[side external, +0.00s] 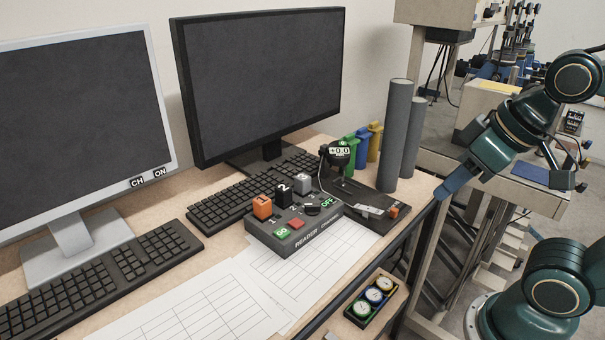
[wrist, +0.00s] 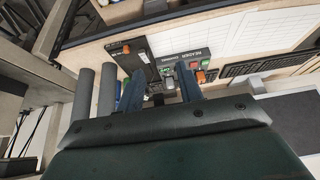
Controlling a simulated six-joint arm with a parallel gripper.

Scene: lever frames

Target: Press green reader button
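The grey reader box (side external: 300,232) sits on the desk. Its green GO button (side external: 281,233) is at the front left corner, beside a red button (side external: 297,222). A green OFF label (side external: 328,203) is at its right. An orange, a black and a grey lever stand along its back. My gripper (side external: 444,190) is well to the right of the box, past the desk's right edge, with blue fingers pointing down-left. In the wrist view the two fingers (wrist: 160,74) are apart and nothing is between them. The box (wrist: 184,55) shows beyond the fingers, partly hidden by the right one.
A flat black device (side external: 365,200) with an upright head and two grey cylinders (side external: 395,135) stand between my gripper and the box. Keyboards (side external: 235,200), monitors (side external: 262,80) and paper sheets surround the box.

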